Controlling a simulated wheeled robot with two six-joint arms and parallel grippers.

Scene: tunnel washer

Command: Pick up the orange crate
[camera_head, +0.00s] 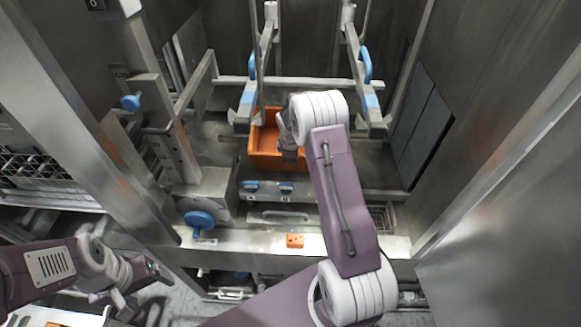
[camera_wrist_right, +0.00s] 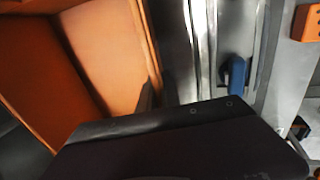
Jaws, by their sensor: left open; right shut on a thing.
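The orange crate (camera_head: 264,162) sits inside the metal bay, under the two grey arms of the frame. Its right part is hidden behind my right arm. My right gripper (camera_head: 288,150) is at the crate's right side, shut on its wall; the fingertips are mostly hidden in the head view. In the right wrist view the crate's orange inside (camera_wrist_right: 100,55) fills the left, and a dark gripper part crosses the bottom, covering the contact. My left gripper (camera_head: 142,290) is open and empty at the lower left, far from the crate.
Grey frame arms with blue parts (camera_head: 365,64) flank the crate above. A steel sill (camera_head: 250,240) with a small orange box (camera_head: 294,241) lies in front. A blue knob (camera_head: 199,220) stands at left. Steel walls close both sides.

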